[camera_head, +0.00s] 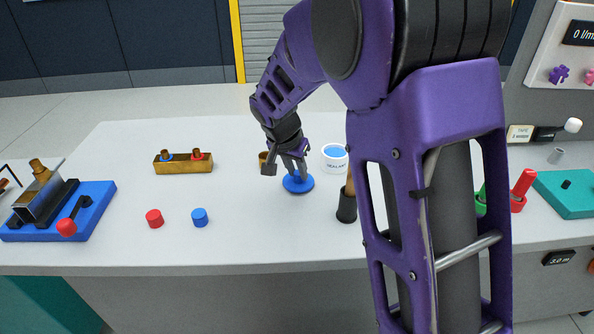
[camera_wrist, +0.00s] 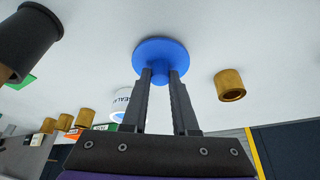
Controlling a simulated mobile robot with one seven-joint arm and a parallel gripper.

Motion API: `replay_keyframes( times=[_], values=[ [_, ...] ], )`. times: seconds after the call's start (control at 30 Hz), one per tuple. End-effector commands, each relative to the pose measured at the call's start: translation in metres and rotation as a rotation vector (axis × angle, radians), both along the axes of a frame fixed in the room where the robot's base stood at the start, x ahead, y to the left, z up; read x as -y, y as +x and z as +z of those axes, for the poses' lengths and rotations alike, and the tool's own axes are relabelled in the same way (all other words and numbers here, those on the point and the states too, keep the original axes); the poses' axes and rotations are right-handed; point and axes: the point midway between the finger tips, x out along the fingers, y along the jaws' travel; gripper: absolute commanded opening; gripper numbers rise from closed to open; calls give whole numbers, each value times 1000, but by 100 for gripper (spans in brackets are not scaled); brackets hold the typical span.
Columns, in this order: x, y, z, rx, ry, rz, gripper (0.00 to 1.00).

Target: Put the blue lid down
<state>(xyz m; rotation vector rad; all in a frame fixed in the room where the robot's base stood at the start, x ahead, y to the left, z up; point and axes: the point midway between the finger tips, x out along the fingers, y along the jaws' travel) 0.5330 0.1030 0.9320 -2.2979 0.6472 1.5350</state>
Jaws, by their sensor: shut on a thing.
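The blue lid (camera_head: 298,184) is a flat round disc with a knob in its middle. My gripper (camera_head: 295,166) is shut on the knob from above, with the disc roughly level below the fingers. In the wrist view the fingertips (camera_wrist: 160,76) pinch the knob of the blue lid (camera_wrist: 160,52). The disc is at or just above the white table; I cannot tell whether it touches.
A white cup (camera_head: 335,163) with blue contents stands right of the lid. A black holder (camera_head: 346,208) stands in front right. A brass cup (camera_wrist: 230,86) is near the lid. Small red (camera_head: 154,218) and blue (camera_head: 200,217) cylinders stand front left. The table in front of the lid is clear.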

Motion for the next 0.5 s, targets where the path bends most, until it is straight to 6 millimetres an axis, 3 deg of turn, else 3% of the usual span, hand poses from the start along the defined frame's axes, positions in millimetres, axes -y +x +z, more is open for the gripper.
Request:
replay_keyframes(
  times=[0.27, 0.3, 0.43, 0.5],
  values=[
    [0, 0, -4, 0, 0, 0, 0],
    [0, 0, -3, 0, 0, 0, 32],
    [0, 0, -2, 0, 0, 0, 56],
    [0, 0, -2, 0, 0, 0, 57]
  ],
)
